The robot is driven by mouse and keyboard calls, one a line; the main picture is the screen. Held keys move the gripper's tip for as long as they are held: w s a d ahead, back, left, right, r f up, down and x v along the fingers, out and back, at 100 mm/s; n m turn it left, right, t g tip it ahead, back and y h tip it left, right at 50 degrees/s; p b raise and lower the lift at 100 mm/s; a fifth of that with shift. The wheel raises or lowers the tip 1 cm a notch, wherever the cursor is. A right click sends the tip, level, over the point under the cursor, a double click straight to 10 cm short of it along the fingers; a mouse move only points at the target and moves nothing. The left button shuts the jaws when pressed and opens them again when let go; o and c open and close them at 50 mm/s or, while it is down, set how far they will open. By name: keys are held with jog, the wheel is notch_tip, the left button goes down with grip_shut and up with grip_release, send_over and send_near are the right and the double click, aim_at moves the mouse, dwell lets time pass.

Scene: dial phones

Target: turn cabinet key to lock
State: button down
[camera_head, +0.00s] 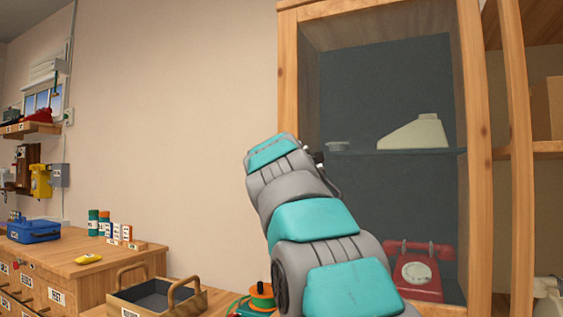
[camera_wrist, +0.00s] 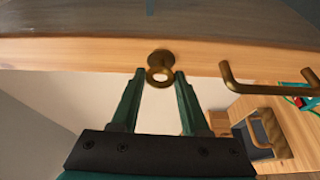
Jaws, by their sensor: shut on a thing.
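The brass cabinet key (camera_wrist: 159,66) with a ring-shaped bow sits in the wooden door frame of the cabinet (camera_wrist: 100,54), in the wrist view. My gripper (camera_wrist: 160,73) has its two green fingers on either side of the bow and is shut on the key. The cabinet (camera_head: 475,120) stands at the right in the head view, its glass door showing shut. There my arm hides the key and most of my gripper.
A brass door handle (camera_wrist: 270,90) is right of the key. Inside the cabinet are a red dial phone (camera_head: 417,272) and a pale object (camera_head: 415,133). A wooden tray (camera_head: 155,297) with handles and a drawer chest (camera_head: 75,268) stand at lower left. The wall between is bare.

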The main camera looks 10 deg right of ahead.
jog(key=shift+n, duration=0.4)
jog(key=shift+c, duration=2)
grip_release()
jog(key=shift+s, duration=0.1)
jog(key=b+v, duration=0.1)
jog(key=v, duration=0.6)
jog(key=shift+s+a, duration=0.2)
jog(key=shift+s, duration=0.1)
